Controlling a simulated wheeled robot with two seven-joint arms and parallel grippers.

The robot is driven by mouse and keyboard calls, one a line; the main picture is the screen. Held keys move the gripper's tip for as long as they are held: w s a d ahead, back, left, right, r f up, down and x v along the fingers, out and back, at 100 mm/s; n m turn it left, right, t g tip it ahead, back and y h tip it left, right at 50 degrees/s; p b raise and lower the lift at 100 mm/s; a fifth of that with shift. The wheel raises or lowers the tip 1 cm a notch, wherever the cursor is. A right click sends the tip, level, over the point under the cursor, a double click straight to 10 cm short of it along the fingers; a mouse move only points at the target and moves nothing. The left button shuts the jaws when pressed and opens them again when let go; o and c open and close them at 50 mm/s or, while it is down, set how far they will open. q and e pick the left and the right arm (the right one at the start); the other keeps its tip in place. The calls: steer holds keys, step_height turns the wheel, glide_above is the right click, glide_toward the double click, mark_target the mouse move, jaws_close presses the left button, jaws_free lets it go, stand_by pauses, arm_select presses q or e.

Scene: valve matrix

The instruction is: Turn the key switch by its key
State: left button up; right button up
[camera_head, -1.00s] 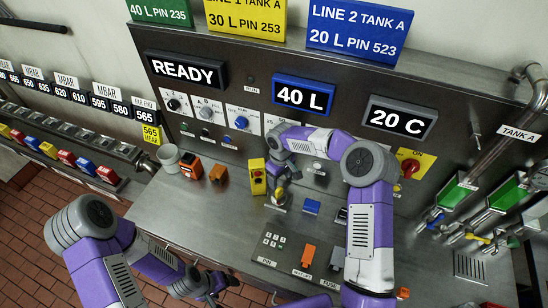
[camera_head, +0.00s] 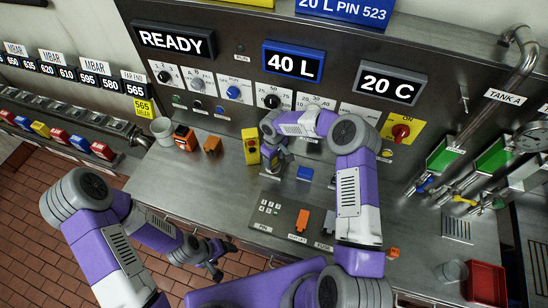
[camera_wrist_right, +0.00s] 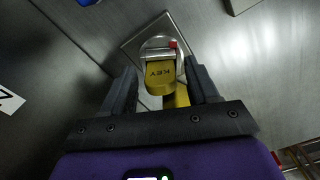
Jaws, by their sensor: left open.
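The yellow key (camera_wrist_right: 160,77), marked KEY, shows in the right wrist view. It stands in the round lock of the key switch, on a square metal plate (camera_wrist_right: 137,47) with a small red mark beside the lock. My right gripper (camera_wrist_right: 161,82) is open, one finger on each side of the key, with visible gaps. In the head view my right gripper (camera_head: 272,168) is low over the bench, right of a yellow box, and mostly hides the key switch. My left gripper (camera_head: 212,262) is open, near the bench's front edge, away from the switch.
The yellow box (camera_head: 251,147) with a red button stands close left of my right gripper. A blue block (camera_head: 304,174), a keypad (camera_head: 270,207) and an orange switch (camera_head: 302,220) lie nearby.

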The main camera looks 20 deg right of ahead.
steer(key=c, duration=0.9)
steer(key=shift+o, duration=0.2)
steer(key=shift+f+m+b, duration=0.1)
steer(key=shift+m+b, duration=0.65)
steer(key=shift+m, duration=0.05)
steer(key=shift+m+b, duration=1)
steer(key=shift+m, duration=0.4)
